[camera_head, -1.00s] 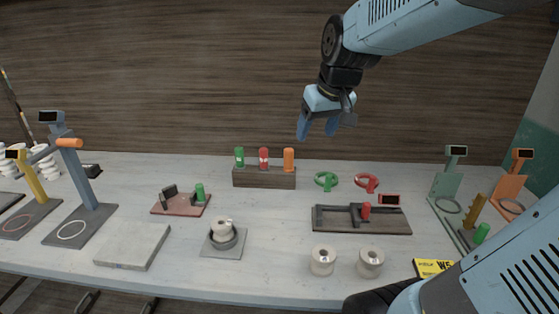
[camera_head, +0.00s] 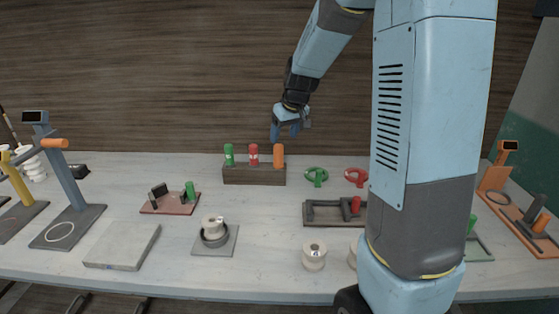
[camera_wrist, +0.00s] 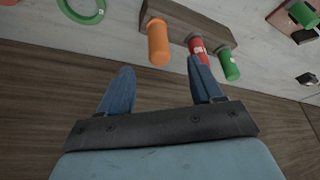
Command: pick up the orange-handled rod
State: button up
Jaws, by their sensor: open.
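The orange-handled rod (camera_head: 278,155) stands upright at the right end of a dark wooden block (camera_head: 250,176), with only its handle showing. A red handle (camera_head: 253,154) and a green handle (camera_head: 229,154) stand in the same block to its left. My gripper (camera_head: 285,132) is open and empty, just above the orange handle in the head view. In the wrist view, the orange handle (camera_wrist: 158,42) appears between and beyond my two fingertips (camera_wrist: 161,66). The right finger overlaps the red handle (camera_wrist: 197,46) in that picture. I cannot tell the exact gap to the orange handle.
Green (camera_head: 316,175) and red (camera_head: 356,176) rings lie right of the block. A reddish stand (camera_head: 170,206) and a grey slab (camera_head: 122,245) lie at front left. A dark tray (camera_head: 325,222) stands at front right. My arm hides part of the right side.

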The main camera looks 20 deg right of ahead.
aim_at(280, 147)
jog(key=x, duration=0.7)
jog(key=shift+x, duration=2.4)
jog(key=shift+w+d, duration=0.1)
jog(key=shift+w, duration=0.05)
jog(key=shift+r, duration=0.1)
jog(key=c, duration=1.2)
